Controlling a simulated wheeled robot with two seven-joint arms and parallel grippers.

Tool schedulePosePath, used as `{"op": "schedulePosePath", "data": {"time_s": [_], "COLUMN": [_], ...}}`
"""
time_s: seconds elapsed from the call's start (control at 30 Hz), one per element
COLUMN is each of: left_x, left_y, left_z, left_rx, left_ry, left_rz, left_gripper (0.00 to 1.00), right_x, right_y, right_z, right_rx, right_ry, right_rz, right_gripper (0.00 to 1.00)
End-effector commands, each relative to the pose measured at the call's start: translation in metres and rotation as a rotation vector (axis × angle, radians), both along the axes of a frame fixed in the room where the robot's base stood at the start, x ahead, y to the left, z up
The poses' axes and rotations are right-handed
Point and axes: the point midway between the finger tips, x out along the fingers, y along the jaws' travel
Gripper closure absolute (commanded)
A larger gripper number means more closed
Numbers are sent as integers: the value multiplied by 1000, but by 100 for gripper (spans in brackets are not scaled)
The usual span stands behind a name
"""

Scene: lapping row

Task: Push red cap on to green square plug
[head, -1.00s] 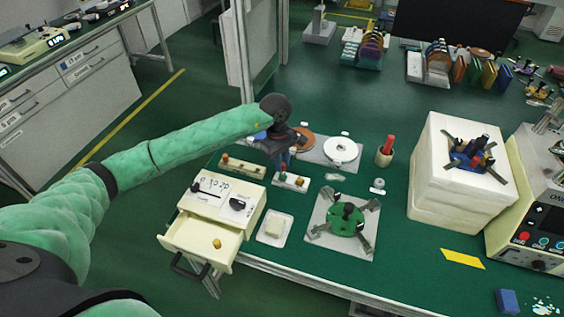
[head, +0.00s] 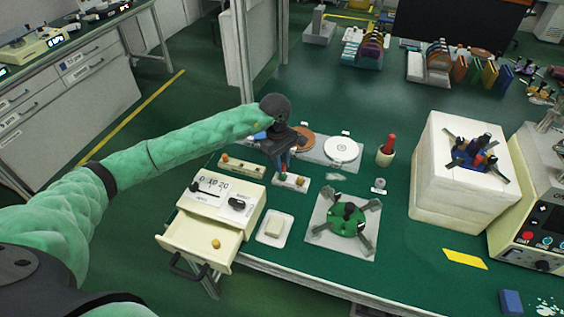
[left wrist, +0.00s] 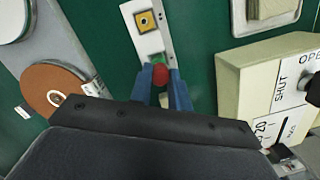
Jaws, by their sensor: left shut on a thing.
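The red cap (left wrist: 160,75) sits between the blue fingertips of my left gripper (left wrist: 161,88) in the left wrist view. My right gripper is out of view.
A cream box (head: 212,199) with an open drawer (head: 196,240) stands left of a white dish (head: 275,238). A green round fixture (head: 345,219) lies to the right. Copper and white discs (head: 342,149) sit behind the gripper. A strip with small parts (head: 240,166) lies left.

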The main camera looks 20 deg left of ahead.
Motion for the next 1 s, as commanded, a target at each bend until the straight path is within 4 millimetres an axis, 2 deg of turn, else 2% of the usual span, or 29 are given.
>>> {"op": "schedulePosePath", "data": {"time_s": [0.93,0.97,1.0], "left_x": [0,0,0], "left_y": [0,0,0], "left_z": [-20,-19,-18], "left_rx": [0,-1,0], "left_ry": [0,-1,0], "left_rz": [0,0,0], "left_gripper": [100,78,70], "right_x": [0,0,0], "right_y": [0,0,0], "right_z": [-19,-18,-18], "right_rx": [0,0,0], "right_ry": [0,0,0], "right_rz": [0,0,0], "right_gripper": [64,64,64]}}
